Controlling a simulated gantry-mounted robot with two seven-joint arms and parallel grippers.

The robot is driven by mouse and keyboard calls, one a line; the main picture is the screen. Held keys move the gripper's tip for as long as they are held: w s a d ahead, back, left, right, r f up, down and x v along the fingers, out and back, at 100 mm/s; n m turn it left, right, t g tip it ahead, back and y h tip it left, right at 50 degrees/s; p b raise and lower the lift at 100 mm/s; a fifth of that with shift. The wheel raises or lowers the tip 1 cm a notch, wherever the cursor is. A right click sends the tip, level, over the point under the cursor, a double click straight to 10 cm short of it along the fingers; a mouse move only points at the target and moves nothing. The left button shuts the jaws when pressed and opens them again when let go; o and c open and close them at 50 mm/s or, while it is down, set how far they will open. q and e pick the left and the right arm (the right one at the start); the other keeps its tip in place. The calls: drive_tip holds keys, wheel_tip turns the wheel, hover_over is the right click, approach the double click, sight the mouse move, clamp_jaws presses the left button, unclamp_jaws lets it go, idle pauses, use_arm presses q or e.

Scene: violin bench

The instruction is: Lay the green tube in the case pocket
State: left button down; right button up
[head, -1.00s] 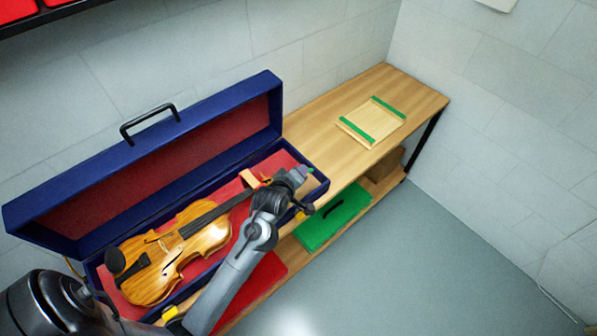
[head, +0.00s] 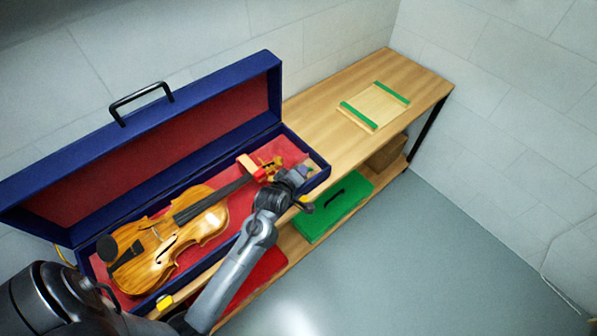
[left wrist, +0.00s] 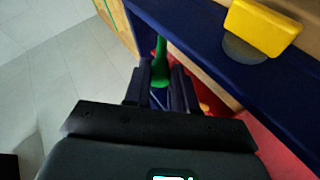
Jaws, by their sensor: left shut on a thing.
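The open blue violin case (head: 322,178) has a red lining and stands on the wooden bench. The violin (head: 165,245) lies in it, its scroll pointing to the right end. My left gripper (head: 301,176) is over the case's right end, near the front wall. In the left wrist view its fingers (left wrist: 160,88) are shut on the green tube (left wrist: 160,62), which sticks out beyond them beside the blue case wall (left wrist: 205,40). In the head view the gripper mostly hides the tube and the pocket area. I cannot tell whether the tube touches the case. My right gripper is out of view.
A wooden board with green strips (head: 374,106) lies on the clear right part of the bench (head: 405,70). A green box (head: 333,207) and a red item (head: 255,275) are on the lower shelf. A yellow block (left wrist: 262,27) is on the case front.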

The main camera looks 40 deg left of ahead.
use_arm(q)
drive_tip(key=shift+f, duration=0.15)
drive_tip(key=c, duration=0.8)
unclamp_jaws()
drive_tip(key=shift+c, duration=0.2)
drive_tip(key=shift+s+d+r, duration=0.15)
drive_tip(key=shift+s+r, duration=0.2)
drive_tip(key=shift+s, duration=0.15)
drive_tip(key=p+v, duration=0.2)
drive_tip(key=v, duration=0.6)
drive_tip(key=shift+v, duration=0.8)
drive_tip(key=shift+s+f, duration=0.1)
